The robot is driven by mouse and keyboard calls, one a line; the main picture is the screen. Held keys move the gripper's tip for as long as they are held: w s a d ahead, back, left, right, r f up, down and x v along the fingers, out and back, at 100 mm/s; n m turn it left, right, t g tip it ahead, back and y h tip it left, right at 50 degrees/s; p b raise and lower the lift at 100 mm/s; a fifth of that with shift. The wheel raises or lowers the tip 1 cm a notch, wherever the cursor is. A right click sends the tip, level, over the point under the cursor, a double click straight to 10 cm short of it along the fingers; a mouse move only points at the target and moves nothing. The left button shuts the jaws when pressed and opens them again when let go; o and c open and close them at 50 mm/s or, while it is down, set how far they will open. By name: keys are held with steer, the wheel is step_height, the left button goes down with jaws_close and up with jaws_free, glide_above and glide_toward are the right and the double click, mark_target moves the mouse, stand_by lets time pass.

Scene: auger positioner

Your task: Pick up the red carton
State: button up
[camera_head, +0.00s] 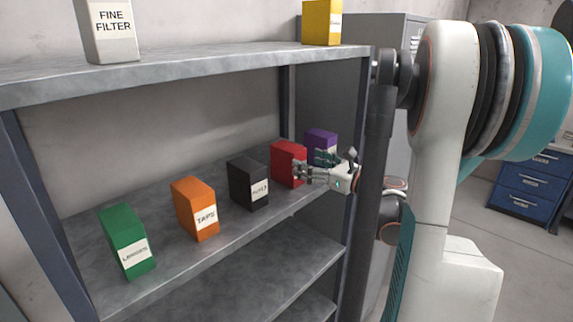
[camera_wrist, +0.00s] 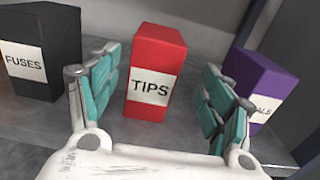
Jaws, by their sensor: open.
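The red carton (camera_head: 287,162) stands upright on the middle shelf, between a black carton and a purple carton. In the wrist view the red carton (camera_wrist: 154,62) shows a white label reading TIPS. My gripper (camera_head: 308,167) is in front of it at the shelf's front edge. In the wrist view my gripper (camera_wrist: 152,90) has its fingers spread, one to each side of the red carton, with a gap on both sides. It holds nothing. In the head view the fingers hide part of the red carton's front.
The black carton (camera_wrist: 40,55), labelled FUSES, stands left of the red one. The purple carton (camera_wrist: 262,82) is close to the right finger. Orange (camera_head: 195,208) and green (camera_head: 127,240) cartons stand farther left. An upper shelf (camera_head: 200,62) runs above, and a dark post is at right.

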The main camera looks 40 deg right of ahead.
mark_target(302, 160)
steer(key=w, duration=0.3)
steer(key=shift+w+a, duration=0.15)
steer(key=w, duration=0.3)
steer(key=w+a, duration=0.1)
steer(key=w, duration=0.1)
steer(key=shift+p, duration=0.3)
steer(key=shift+r, duration=0.1)
steer(key=c, duration=1.3)
